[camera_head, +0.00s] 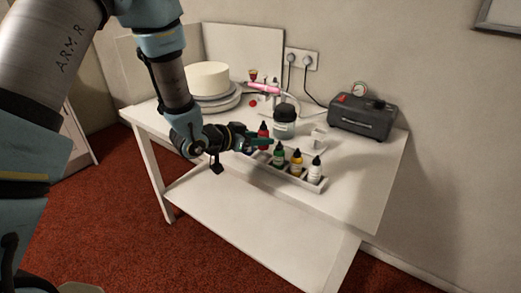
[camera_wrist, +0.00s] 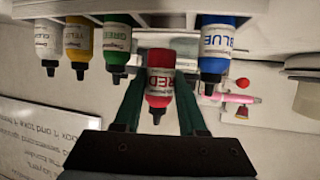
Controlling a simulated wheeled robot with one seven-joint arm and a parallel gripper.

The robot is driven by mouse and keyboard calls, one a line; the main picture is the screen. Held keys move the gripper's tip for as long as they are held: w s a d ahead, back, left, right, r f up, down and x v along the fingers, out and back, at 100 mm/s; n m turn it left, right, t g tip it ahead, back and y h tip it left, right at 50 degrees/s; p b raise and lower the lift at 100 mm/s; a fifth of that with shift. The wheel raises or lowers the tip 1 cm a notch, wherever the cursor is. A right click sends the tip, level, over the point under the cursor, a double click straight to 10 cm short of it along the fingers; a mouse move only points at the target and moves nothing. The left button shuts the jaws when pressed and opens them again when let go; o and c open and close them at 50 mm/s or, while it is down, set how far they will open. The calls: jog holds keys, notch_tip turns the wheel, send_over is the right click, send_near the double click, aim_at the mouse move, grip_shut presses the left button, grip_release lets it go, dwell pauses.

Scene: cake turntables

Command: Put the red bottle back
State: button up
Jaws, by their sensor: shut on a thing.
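My gripper (camera_head: 262,142) is shut on the red bottle (camera_head: 263,129) above the rack's left part. In the wrist view, which is upside down, the red bottle (camera_wrist: 159,82) is between my two fingers (camera_wrist: 158,95), its dark nozzle toward my wrist. It lines up with the gap between the green bottle (camera_wrist: 116,42) and the blue bottle (camera_wrist: 214,45), and looks raised above their level. The rack (camera_head: 293,177) holds the green (camera_head: 278,157), yellow (camera_head: 297,163) and white (camera_head: 316,171) bottles upright. I cannot make out the blue bottle in the head view.
A dark-lidded jar (camera_head: 285,124) stands behind the rack. A black compressor (camera_head: 362,117) is at the back right, a white cake (camera_head: 208,79) on a turntable at the back left. A pink airbrush (camera_head: 264,88) lies behind. The table's (camera_head: 355,190) right front is clear.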

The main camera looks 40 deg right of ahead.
jog(key=shift+f+p, duration=0.35)
jog(key=shift+f, duration=1.75)
jog(key=shift+f, duration=0.2)
jog(key=o, duration=0.6)
jog(key=shift+r, duration=0.1)
jog(key=shift+r, duration=0.2)
jog(key=b+v, duration=0.2)
jog(key=v, duration=1)
jog(key=shift+f, duration=0.15)
jog(key=shift+a, duration=0.1)
